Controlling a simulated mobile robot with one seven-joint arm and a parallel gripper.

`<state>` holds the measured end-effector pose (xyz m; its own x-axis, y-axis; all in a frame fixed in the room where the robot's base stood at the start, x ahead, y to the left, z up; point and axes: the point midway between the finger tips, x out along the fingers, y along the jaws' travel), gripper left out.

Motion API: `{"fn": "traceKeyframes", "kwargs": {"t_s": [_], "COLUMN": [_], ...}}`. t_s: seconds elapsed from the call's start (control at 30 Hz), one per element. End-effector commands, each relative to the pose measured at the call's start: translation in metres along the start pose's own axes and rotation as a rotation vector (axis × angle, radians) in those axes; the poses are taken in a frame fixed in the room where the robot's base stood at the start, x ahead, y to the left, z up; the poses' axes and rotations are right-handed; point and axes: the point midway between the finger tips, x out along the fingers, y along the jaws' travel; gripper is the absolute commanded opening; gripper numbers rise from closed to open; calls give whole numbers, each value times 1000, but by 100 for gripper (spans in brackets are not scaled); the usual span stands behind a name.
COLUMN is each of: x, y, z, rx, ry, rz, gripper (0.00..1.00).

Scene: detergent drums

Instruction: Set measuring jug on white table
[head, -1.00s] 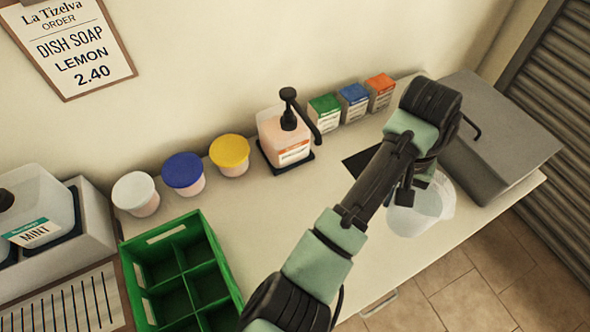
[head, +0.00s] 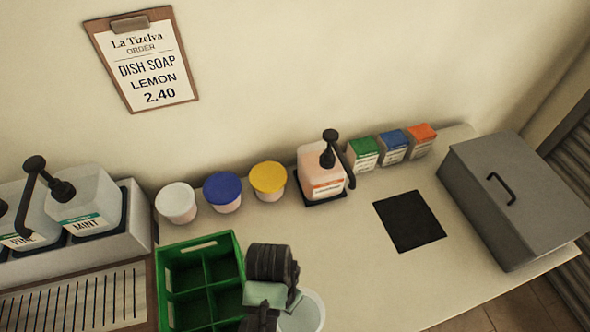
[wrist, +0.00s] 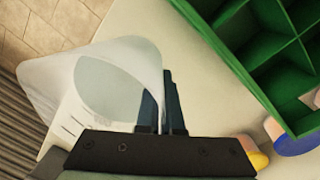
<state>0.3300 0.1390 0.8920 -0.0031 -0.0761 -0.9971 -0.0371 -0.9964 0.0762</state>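The measuring jug (head: 304,314) is a translucent whitish vessel at the bottom middle of the head view, partly hidden by my arm. It fills much of the left of the wrist view (wrist: 110,85), with faint graduation marks on its side. My gripper (wrist: 163,100) is shut on the jug's wall near the rim, one dark finger on each side. The white table (head: 390,280) is the cream counter along the wall. The jug shows over its front part, right of the green crate; whether its base touches the table I cannot tell.
The green divided crate (head: 205,238) stands close left of the jug. Tubs with white, blue and yellow (head: 268,177) lids, a pump dispenser (head: 322,175) and small boxes (head: 393,145) line the wall. A black mat (head: 409,221) and grey lidded box (head: 515,200) are right. The table between is clear.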

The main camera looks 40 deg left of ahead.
Motion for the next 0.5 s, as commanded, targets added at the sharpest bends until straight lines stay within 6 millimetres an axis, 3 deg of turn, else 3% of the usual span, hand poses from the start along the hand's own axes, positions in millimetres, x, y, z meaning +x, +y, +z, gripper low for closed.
{"fn": "traceKeyframes", "kwargs": {"t_s": [0.23, 0.5], "x": [40, 64], "y": [-4, -6], "z": [2, 1], "rx": [0, 0], "ry": [-2, 0], "rz": [3, 2], "gripper": [0, 0]}}
